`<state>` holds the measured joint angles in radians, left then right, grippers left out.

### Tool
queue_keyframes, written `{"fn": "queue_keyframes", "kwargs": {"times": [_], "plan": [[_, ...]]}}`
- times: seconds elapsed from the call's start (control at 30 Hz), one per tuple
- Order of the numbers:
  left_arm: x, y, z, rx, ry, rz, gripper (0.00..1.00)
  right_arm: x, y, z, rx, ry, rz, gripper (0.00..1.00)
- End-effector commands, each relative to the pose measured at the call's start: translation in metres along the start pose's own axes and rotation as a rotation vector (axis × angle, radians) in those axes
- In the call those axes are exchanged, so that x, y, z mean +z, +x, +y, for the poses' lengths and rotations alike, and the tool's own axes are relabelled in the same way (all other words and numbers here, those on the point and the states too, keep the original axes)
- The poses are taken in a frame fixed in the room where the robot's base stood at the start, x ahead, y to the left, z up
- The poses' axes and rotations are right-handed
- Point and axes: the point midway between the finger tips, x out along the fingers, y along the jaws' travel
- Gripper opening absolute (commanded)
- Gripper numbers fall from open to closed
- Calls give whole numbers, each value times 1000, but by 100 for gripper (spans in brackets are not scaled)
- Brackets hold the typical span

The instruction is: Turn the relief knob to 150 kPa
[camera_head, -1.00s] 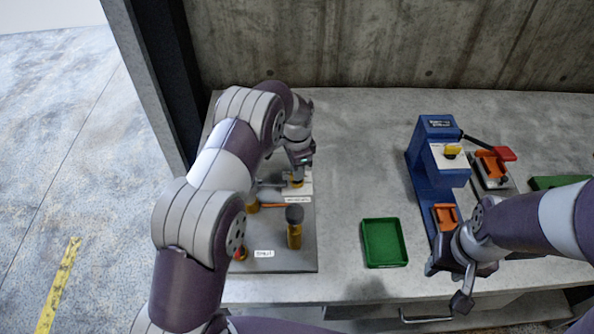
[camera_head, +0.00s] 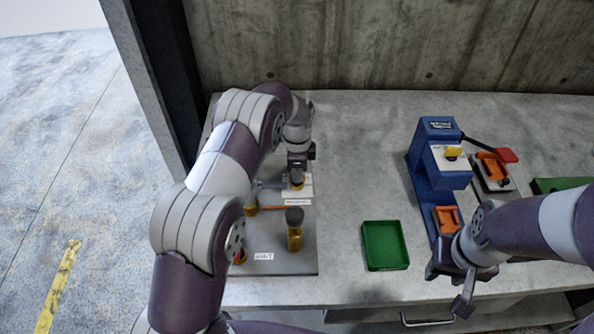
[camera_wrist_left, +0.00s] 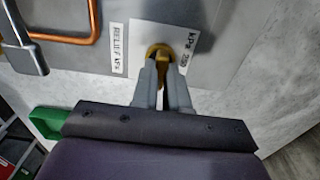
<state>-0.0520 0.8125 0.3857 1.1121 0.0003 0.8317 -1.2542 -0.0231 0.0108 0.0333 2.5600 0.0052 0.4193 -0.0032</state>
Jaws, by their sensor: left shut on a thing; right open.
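The relief knob (camera_wrist_left: 160,50) is yellow and sits on a white dial plate (camera_wrist_left: 200,28) lettered "kPa", beside a label (camera_wrist_left: 118,48) reading "RELIEF kPa". In the left wrist view my left gripper (camera_wrist_left: 162,65) is shut on the knob, with its fingers on both sides of it. The knob's pointer and most scale figures are hidden or too small to read. In the head view my left gripper (camera_head: 297,178) is over the plate at the back of the grey panel (camera_head: 290,262). My right gripper (camera_head: 462,280) is open and empty near the counter's front edge.
A green tray (camera_head: 385,246) stands mid-counter. A blue press (camera_head: 437,170) with a red-ended lever (camera_head: 506,155) is right of it. On the panel are an orange pipe (camera_wrist_left: 65,38) and a yellow post with a dark top (camera_head: 295,230). The back counter middle is clear.

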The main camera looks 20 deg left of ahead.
Motion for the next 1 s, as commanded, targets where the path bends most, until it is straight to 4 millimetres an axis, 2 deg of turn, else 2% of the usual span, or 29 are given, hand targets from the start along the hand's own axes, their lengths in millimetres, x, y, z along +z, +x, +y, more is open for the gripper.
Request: {"fn": "queue_keyframes", "kwargs": {"times": [0.13,0.17,0.23,0.57,0.67,0.77,0.8,0.83,0.9,1.0], "plan": [[-1,-1,-1,-3,2,1,0,0,0,0,0,0,0,43],[-1,-1,-1,-3,2,1,17,0,0,0,0,0,0,43],[-1,-1,-1,-3,2,1,39,0,0,0,0,0,0,43],[0,-4,-1,-3,0,1,39,0,1,0,0,0,0,43],[0,-18,-1,-4,0,1,39,1,6,0,0,0,0,43],[-1,-44,-2,-7,1,2,39,2,13,0,0,0,0,43],[-1,-61,-1,-6,1,2,39,1,7,0,0,0,-1,43],[-1,-76,0,-3,1,1,39,0,-6,0,0,0,-2,43],[-1,-97,0,-1,1,0,39,-3,-22,0,0,0,1,43],[-1,-116,0,0,1,0,39,-5,-39,0,0,0,1,43]]}}
